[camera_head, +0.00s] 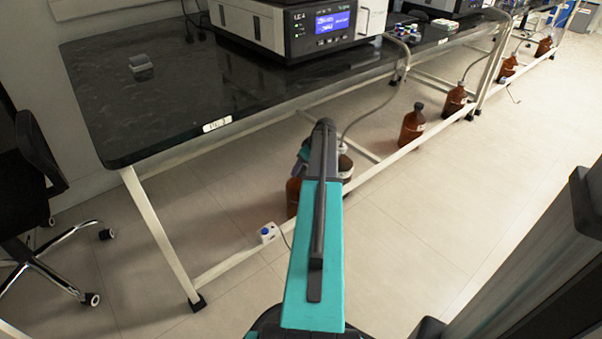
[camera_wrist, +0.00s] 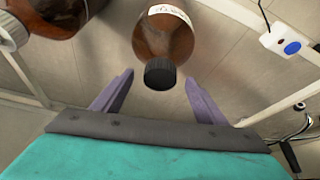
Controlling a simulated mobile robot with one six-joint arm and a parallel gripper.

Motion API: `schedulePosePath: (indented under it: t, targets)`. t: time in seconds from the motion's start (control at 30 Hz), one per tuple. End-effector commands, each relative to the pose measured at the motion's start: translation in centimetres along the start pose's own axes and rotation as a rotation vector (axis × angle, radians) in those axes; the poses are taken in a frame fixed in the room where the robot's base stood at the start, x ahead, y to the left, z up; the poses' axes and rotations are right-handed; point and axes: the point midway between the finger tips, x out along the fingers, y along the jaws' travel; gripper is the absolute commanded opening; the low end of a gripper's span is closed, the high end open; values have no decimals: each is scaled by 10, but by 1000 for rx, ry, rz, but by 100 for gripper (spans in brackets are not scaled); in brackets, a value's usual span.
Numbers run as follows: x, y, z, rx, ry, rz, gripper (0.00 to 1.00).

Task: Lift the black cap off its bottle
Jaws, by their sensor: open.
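A brown bottle (camera_wrist: 163,38) with a white label stands on the floor, and its black cap (camera_wrist: 160,74) is on it in the wrist view. My gripper (camera_wrist: 159,82) is open. Its two purple fingers lie on either side of the black cap, with gaps visible on both sides, and they appear not to touch it. In the head view, the brown bottle (camera_head: 293,196) is mostly hidden behind my teal arm, and its cap cannot be made out there.
A second brown bottle (camera_wrist: 45,15) with a white cap (camera_wrist: 10,32) stands close by. A white box with a blue button (camera_wrist: 287,40) sits on the table frame. The black tabletop (camera_head: 170,95) overhangs this area. More brown bottles (camera_head: 412,124) stand farther back. Open floor lies to the right.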

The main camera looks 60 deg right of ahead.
Motion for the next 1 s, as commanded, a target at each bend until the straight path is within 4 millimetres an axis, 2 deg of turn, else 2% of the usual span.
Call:
schedulePosePath:
  t: [0.1, 0.67, 0.9, 0.93, 1.0]
  targets:
    - [7, 0, 0, 0, 0, 0, 67]
    - [7, 0, 0, 0, 0, 0, 67]
    - [7, 0, 0, 1, 0, 0, 28]
    - [7, 0, 0, 1, 0, 0, 23]
    - [7, 0, 0, 1, 0, 0, 23]
